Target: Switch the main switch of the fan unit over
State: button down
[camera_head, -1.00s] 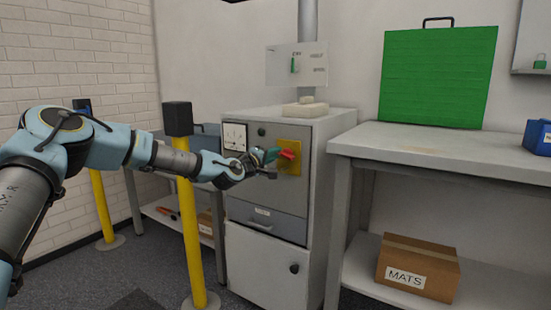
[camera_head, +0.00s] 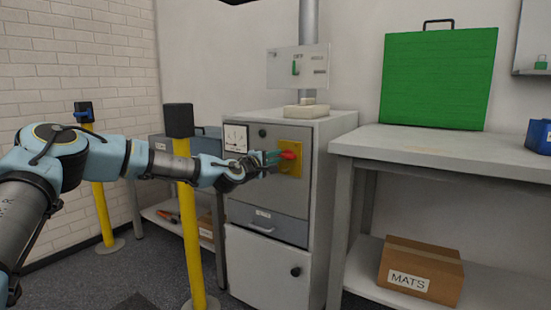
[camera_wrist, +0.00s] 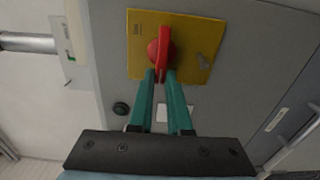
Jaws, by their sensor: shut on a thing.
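The fan unit is taken to be the grey cabinet (camera_head: 318,135), which stands mid-picture in the head view. Its main switch, a red rotary handle (camera_head: 289,155), sits on a yellow plate (camera_head: 294,170) on the upper front. In the wrist view the red handle (camera_wrist: 164,46) points down the picture toward me, on the yellow plate (camera_wrist: 195,35). My gripper (camera_head: 276,157) reaches in from the left, its teal fingers shut on the handle's end. In the wrist view the fingertips of my gripper (camera_wrist: 161,76) lie on either side of that end.

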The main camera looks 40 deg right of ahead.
jog(key=c, duration=0.9)
grip_release()
jog(key=shift+o, duration=0.2)
jog(key=v, duration=1)
jog(key=shift+a, duration=0.4)
